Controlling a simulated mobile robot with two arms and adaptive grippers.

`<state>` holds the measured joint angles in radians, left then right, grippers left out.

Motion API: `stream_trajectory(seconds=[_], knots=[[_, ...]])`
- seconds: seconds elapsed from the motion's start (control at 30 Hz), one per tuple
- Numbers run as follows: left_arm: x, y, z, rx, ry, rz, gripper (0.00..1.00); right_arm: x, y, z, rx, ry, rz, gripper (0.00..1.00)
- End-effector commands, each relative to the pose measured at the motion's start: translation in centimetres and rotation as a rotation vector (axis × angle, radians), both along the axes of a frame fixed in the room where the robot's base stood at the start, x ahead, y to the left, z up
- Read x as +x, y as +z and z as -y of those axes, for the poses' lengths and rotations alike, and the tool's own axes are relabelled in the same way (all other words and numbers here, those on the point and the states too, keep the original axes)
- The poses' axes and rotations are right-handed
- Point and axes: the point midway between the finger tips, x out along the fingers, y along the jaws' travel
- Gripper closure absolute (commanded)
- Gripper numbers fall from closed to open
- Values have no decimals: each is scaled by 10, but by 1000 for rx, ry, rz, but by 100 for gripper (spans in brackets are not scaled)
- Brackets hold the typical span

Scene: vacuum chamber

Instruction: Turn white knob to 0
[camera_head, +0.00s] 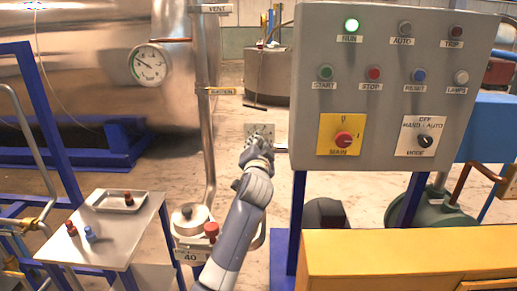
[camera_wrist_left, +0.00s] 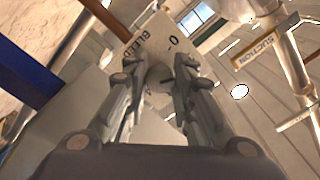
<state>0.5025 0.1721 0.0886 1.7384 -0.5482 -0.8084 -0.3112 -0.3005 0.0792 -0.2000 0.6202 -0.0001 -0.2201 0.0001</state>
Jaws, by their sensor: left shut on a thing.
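A pale plate (camera_head: 252,128) stands left of the grey control panel, behind my left gripper (camera_head: 259,143). In the left wrist view the plate (camera_wrist_left: 145,45) carries the word BLEED and a 0. A whitish-grey round knob (camera_wrist_left: 158,76) with a dark mark sits on it. The fingers of my left gripper (camera_wrist_left: 158,68) are on both sides of the knob and shut on it. In the head view my gripper hides the knob. I cannot read the knob's exact setting. My right gripper is in neither view.
The grey control panel (camera_head: 385,95) with lamps, buttons, a red MAIN knob (camera_head: 343,139) and a black MODE knob (camera_head: 425,139) is close on the right. A vertical pipe (camera_head: 204,120) stands left of my gripper. A side table (camera_head: 105,235) with a tray is at lower left.

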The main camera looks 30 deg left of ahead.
Motion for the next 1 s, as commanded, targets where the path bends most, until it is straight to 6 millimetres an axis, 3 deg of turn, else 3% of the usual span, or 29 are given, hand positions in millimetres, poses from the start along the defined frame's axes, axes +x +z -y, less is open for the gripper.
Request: stream_trajectory(seconds=[0.6,1.0], knots=[[1,-4,2,-490,1,295,100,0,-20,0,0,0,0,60],[1,-4,3,-678,0,409,100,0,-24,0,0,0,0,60]])
